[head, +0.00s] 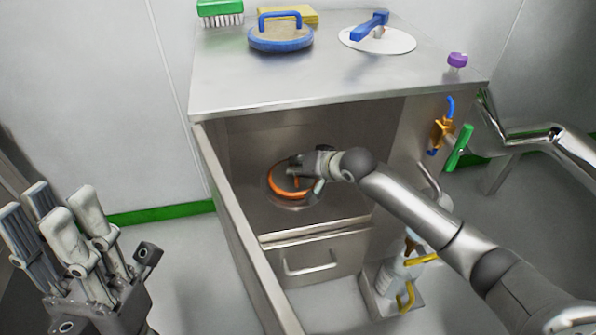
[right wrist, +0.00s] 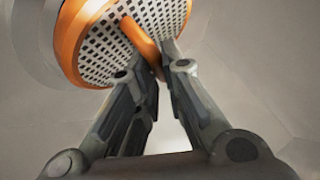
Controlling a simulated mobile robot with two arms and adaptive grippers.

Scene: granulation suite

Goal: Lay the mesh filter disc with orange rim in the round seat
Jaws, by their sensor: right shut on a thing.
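The mesh filter disc has an orange rim (head: 273,187) and is inside the open cabinet compartment, low over its floor. The right wrist view shows its white perforated mesh (right wrist: 98,42) and an orange handle (right wrist: 142,42) across it. My right gripper (head: 300,172) reaches into the compartment and is shut on that handle. The round seat (head: 288,205) shows only as a pale ring edge under the disc; the disc hides most of it. I cannot tell whether disc and seat touch. My left gripper (head: 58,222) is open and empty, outside the cabinet at lower left.
The cabinet's open door (head: 238,230) stands left of the compartment, and a drawer (head: 312,262) lies below. On top are a blue-handled lid (head: 280,40), a white disc with blue lever (head: 377,40), a green brush (head: 220,10) and a purple-capped item (head: 457,61). Bottles stand in a lower-right holder (head: 380,300).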

